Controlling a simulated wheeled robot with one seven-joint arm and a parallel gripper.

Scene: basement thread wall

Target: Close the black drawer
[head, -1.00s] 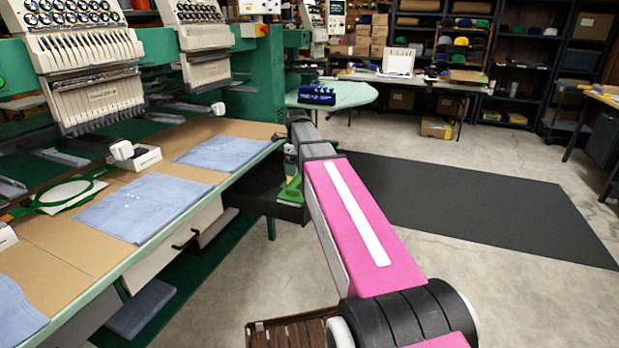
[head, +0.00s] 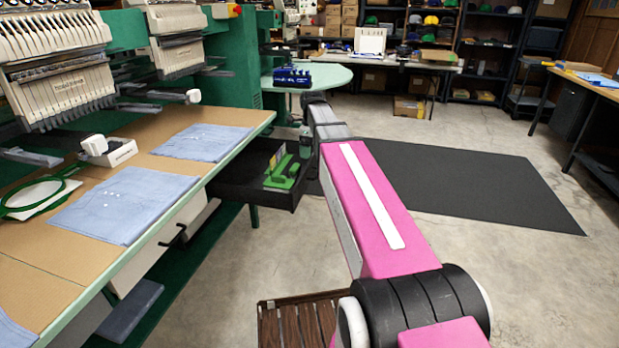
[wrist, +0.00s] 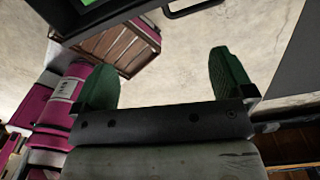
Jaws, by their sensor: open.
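The black drawer (head: 228,190) stands pulled out from under the right end of the green-edged machine table in the head view. Green items lie inside it. In the wrist view a black edge with a bar-shaped handle (wrist: 196,8) shows at the top; it looks like the drawer's front. My gripper (wrist: 167,85) is open and empty, with its two green fingers wide apart. The handle is beyond the fingertips and apart from them. In the head view my gripper is mostly hidden behind my arm, close to the drawer's right side.
Folded blue cloths (head: 201,142) and a green hoop (head: 38,193) lie on the table (head: 60,265). A brown slatted wooden thing (head: 300,322) stands on the floor beside my arm. A dark mat (head: 455,190) covers clear floor to the right.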

